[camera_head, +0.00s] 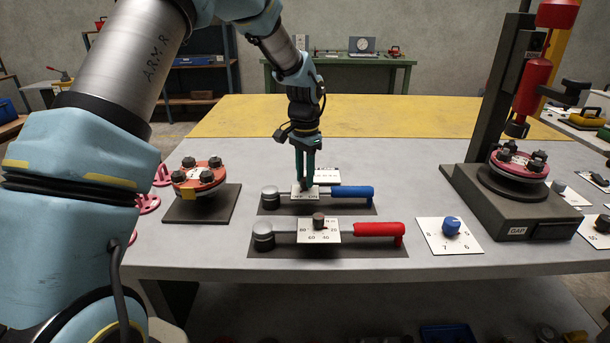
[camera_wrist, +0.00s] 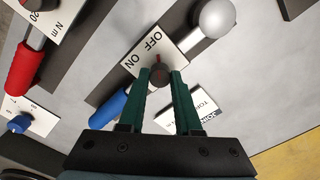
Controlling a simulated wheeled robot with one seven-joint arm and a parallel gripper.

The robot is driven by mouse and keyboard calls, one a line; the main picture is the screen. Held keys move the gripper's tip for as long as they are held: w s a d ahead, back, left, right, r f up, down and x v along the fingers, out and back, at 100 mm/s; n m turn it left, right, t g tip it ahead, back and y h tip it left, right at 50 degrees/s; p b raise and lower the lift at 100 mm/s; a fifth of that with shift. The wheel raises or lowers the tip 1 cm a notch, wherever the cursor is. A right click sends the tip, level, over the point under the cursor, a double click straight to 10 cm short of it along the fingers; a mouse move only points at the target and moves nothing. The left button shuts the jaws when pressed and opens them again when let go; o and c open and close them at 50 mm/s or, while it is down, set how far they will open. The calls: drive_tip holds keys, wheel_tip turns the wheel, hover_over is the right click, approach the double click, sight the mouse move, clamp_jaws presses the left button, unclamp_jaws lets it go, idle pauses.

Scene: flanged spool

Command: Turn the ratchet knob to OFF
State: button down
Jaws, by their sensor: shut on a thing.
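The ratchet knob (camera_wrist: 159,77) is small, round and dark with reddish marks. It sits on a white plate (camera_wrist: 136,47) printed OFF and ON, on the wrench with the blue handle (camera_head: 352,192). I cannot tell for sure which word its mark points to. My gripper (camera_wrist: 161,74) has its two green fingers shut on the knob, one on each side. In the head view my gripper (camera_head: 305,184) points straight down at the white plate (camera_head: 300,196), and its fingertips hide the knob there.
A red-handled wrench (camera_head: 378,230) with a numbered dial plate (camera_head: 332,238) lies in front. A blue knob (camera_head: 451,226) on a card stands to the right. A red flanged spool (camera_head: 198,177) is at left, a press stand (camera_head: 530,205) at right. The yellow back area is clear.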

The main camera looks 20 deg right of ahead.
drive_tip(key=c, duration=0.6)
unclamp_jaws()
drive_tip(key=shift+r, duration=0.1)
wheel_tip(320, 180, up, 11)
drive_tip(key=b, duration=0.2)
drive_tip(key=shift+b, duration=0.35)
drive_tip(key=shift+f, duration=0.2)
